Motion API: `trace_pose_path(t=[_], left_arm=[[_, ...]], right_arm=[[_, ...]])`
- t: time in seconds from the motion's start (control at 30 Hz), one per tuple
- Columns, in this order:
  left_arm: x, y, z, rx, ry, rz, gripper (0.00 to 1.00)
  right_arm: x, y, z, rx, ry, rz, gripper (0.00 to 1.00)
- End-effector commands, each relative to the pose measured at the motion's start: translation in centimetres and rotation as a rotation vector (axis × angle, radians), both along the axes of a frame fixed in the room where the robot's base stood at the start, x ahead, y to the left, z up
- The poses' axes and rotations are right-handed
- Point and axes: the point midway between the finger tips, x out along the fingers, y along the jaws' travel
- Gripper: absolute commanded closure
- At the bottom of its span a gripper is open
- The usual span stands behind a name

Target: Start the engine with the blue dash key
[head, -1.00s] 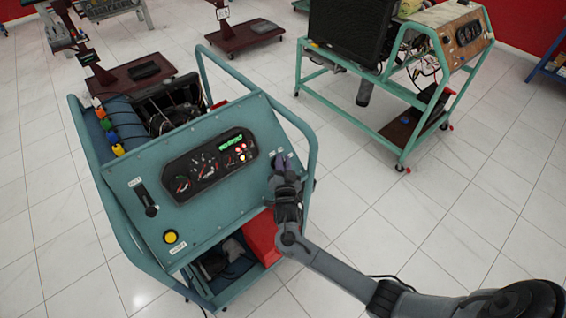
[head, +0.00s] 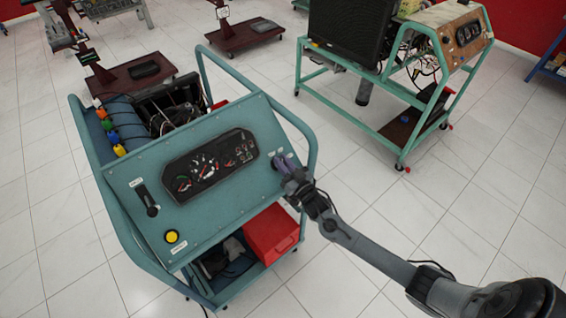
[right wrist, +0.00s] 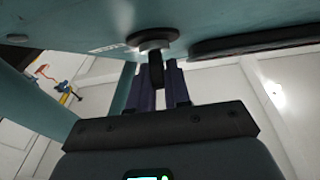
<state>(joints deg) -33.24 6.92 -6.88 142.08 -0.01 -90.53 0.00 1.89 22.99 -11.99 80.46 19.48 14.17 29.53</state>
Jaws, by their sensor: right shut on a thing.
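My right gripper (head: 282,162) is at the right end of the teal dash panel (head: 228,200), beside the gauge cluster (head: 212,164). In the right wrist view its two dark bluish fingers (right wrist: 161,76) are around a narrow dark key (right wrist: 156,72). The key's stem meets the round ignition switch (right wrist: 152,42) on the panel. The key looks nearly black there, and in the head view the fingers hide it. The gauge cluster is dark, with no lit display or warning lamps. My left gripper is not in view.
The panel also has a yellow button (head: 172,237) and a black lever (head: 147,200). A teal tube frame surrounds the trainer, with a red box (head: 271,233) below. A second trainer (head: 400,80) stands back right. The tiled floor between is clear.

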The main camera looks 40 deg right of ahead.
Motion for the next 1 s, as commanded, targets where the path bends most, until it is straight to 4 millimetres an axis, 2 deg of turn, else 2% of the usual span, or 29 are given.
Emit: trace_pose_path(t=[0.3, 0.73, 0.77, 0.8, 0.9, 1.0], left_arm=[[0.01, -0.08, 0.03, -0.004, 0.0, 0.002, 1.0], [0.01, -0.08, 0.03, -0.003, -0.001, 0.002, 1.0], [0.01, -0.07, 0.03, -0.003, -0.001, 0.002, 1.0], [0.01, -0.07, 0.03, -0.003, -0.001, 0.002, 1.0], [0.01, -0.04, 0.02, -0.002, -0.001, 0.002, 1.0], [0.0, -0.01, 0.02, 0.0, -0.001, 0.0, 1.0]], right_arm=[[0.01, -0.06, 0.02, -0.065, -0.001, 0.071, 1.0], [0.03, -0.03, 0.01, -0.071, -0.001, 0.078, 1.0], [0.02, -0.02, 0.01, -0.071, 0.0, 0.078, 0.81], [0.03, -0.02, 0.01, -0.071, 0.0, 0.078, 0.75], [0.02, -0.02, 0.01, -0.07, 0.0, 0.079, 0.62], [0.02, -0.02, 0.01, -0.07, 0.0, 0.079, 0.62]])
